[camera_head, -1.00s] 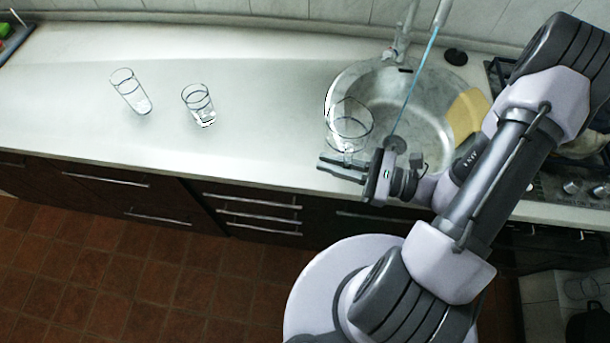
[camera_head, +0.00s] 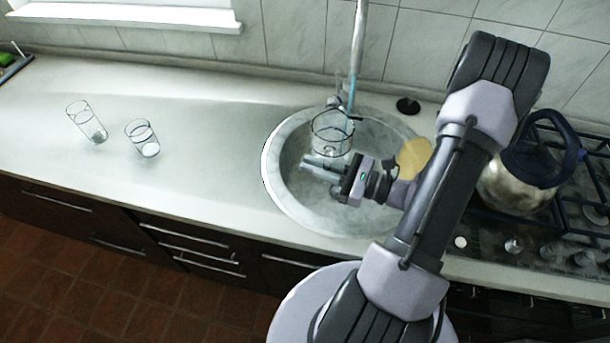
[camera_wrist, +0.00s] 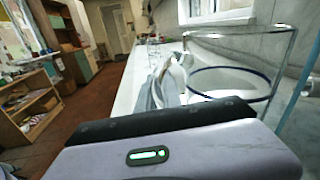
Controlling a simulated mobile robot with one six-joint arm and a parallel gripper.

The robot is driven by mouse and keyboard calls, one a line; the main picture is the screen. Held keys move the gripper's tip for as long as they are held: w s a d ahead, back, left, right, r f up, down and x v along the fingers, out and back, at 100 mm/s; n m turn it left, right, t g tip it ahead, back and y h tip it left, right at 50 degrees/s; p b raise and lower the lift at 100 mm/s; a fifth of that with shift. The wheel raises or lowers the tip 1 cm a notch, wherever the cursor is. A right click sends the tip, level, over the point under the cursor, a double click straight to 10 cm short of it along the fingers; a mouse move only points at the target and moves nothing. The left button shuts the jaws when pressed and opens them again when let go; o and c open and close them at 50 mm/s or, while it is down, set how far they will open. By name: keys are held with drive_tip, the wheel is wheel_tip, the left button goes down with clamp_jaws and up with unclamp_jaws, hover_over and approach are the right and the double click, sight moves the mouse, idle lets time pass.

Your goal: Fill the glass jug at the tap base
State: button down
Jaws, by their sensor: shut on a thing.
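A clear glass jug (camera_head: 331,137) with a dark rim line is over the round metal sink (camera_head: 276,186), close to the tap (camera_head: 356,50). My gripper (camera_head: 324,168) is shut on the jug, low on its side, with the jug about upright. A thin blue stream (camera_head: 350,92) from the tap comes down at the jug's right side; I cannot tell whether it falls inside. In the wrist view the jug (camera_wrist: 245,85) fills the right side, and the stream (camera_wrist: 300,98) runs just right of it. Any water level in the jug is unclear.
Two drinking glasses (camera_head: 88,124) (camera_head: 143,139) stand on the counter (camera_head: 205,130) at left, with clear counter between them and the sink. A yellow cloth (camera_head: 414,157) lies at the sink's right edge. A kettle (camera_head: 520,182) stands on the stove at right.

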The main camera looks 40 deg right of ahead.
drive_tip(key=w+d, duration=0.1)
drive_tip(key=d, duration=0.1)
drive_tip(key=w+d, duration=0.1)
drive_tip(key=d, duration=0.2)
drive_tip(key=w+d+b, duration=0.1)
drive_tip(key=d, duration=0.2)
drive_tip(key=shift+w+d, duration=0.1)
drive_tip(key=shift+w, duration=0.2)
idle(6.9)
